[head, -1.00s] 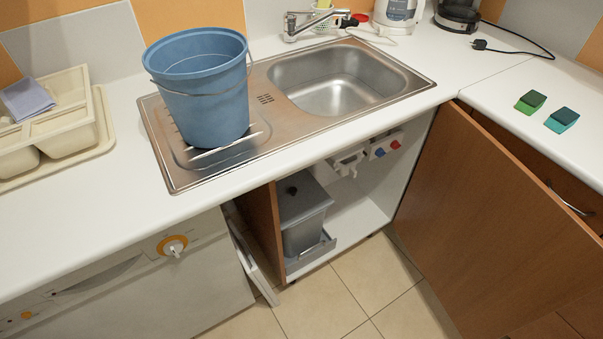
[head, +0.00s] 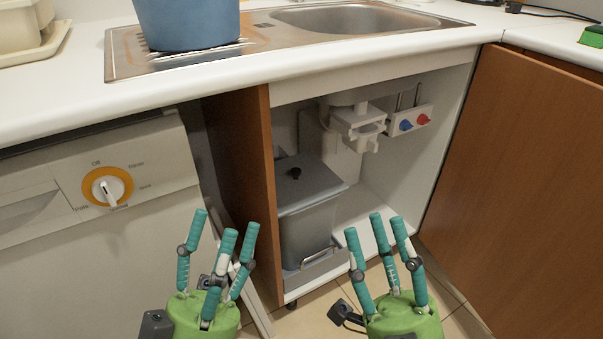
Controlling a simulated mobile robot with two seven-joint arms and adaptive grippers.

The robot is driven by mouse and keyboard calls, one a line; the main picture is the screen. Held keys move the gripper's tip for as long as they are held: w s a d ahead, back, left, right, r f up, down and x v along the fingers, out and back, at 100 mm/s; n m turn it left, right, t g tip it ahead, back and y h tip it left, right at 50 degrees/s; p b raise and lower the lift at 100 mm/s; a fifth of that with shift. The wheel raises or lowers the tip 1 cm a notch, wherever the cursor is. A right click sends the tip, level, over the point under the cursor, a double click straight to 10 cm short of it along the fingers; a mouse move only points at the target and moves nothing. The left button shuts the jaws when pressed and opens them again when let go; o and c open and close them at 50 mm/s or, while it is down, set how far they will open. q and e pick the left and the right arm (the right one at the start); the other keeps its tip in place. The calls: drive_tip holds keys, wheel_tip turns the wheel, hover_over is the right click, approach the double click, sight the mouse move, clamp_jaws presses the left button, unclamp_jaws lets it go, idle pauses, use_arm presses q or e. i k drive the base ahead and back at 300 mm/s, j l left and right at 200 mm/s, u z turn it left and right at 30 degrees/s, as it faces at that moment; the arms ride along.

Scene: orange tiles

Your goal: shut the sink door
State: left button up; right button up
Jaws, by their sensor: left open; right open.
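The wooden sink door (head: 525,190) stands wide open on the right side of the sink cabinet, swung outward. The open cabinet (head: 365,85) shows a grey bin (head: 310,225), white drain pipework (head: 357,125) and a panel with a blue and a red knob (head: 410,121). My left gripper (head: 222,230) is open and empty, in front of the cabinet's left edge. My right gripper (head: 378,228) is open and empty, in front of the cabinet opening and left of the door. Neither gripper appears to touch the door.
A white appliance with an orange-ringed dial (head: 106,187) stands left of the cabinet. A white panel (head: 248,295) leans beside the cabinet, partly behind my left gripper. A blue bucket (head: 187,22) sits on the drainboard by the sink (head: 350,18). Tiled floor (head: 450,310) shows below the door.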

sight(514, 217)
drive_tip(key=l+z, duration=0.45)
drive_tip(key=i+l+z, duration=0.15)
drive_tip(key=z, duration=0.35)
drive_tip(key=i+l, duration=0.05)
drive_tip(key=l, duration=0.05)
